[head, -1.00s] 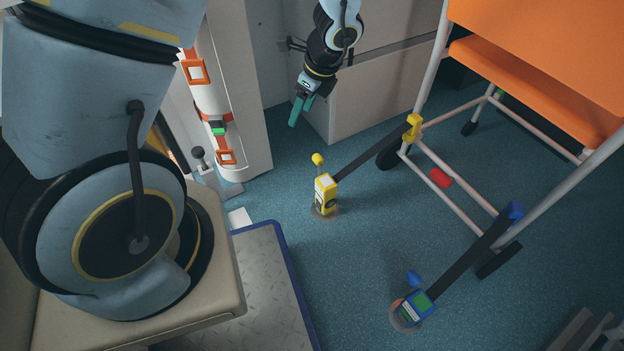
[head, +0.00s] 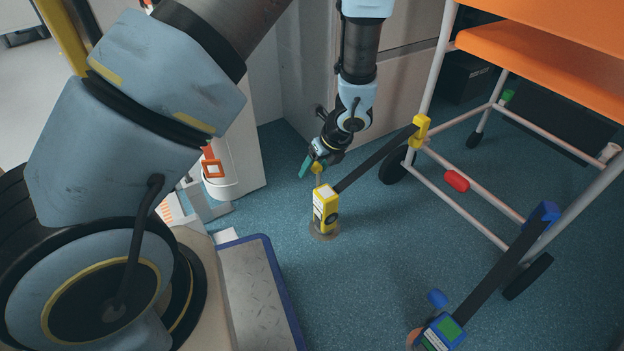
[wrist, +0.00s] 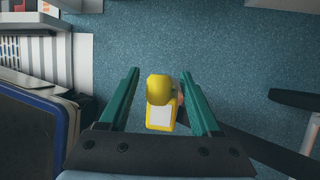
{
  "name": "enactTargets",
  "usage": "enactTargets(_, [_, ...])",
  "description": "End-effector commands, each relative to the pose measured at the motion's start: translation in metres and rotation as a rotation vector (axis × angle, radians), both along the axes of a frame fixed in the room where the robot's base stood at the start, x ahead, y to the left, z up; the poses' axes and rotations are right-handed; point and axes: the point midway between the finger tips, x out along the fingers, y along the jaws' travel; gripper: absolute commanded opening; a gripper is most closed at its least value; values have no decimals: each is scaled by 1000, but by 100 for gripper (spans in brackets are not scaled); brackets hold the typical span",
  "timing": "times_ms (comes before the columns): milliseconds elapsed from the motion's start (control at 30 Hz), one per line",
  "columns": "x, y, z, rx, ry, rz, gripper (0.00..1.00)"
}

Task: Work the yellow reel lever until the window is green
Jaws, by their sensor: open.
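My gripper (head: 308,166) is at the knob, pointing down.
A blue reel (head: 440,334) with a green window and its own strap stands at the lower right. A blue-edged metal plate (head: 252,300) lies at lower left. Grey cabinets (head: 400,100) stand behind.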

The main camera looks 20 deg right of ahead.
Motion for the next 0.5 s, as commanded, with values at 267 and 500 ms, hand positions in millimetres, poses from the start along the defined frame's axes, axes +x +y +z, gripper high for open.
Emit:
enactTargets(267, [9, 5, -24, -1, 0, 2, 64])
enactTargets(500, [9, 6, -24, -1, 0, 2, 64])
